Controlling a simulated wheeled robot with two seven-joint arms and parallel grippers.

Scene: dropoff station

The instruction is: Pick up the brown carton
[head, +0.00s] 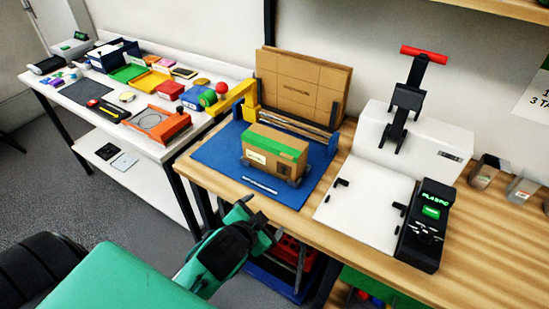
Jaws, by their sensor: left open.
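The brown carton (262,162) is a small box with a green strip along its top and a white label on its front. It stands upright on the blue mat (222,152) on the wooden table, in the middle of the head view. My left gripper (262,220) is open and empty. It is in front of the table edge, below the carton in the picture and apart from it. The carton's back side is hidden. My right gripper is not in view.
Flat brown cardboard (310,85) stands upright behind the carton, near a yellow device (232,98). A white press (415,140) and black control box (425,225) stand to the right. A white table (85,115) on the left holds several colourful items.

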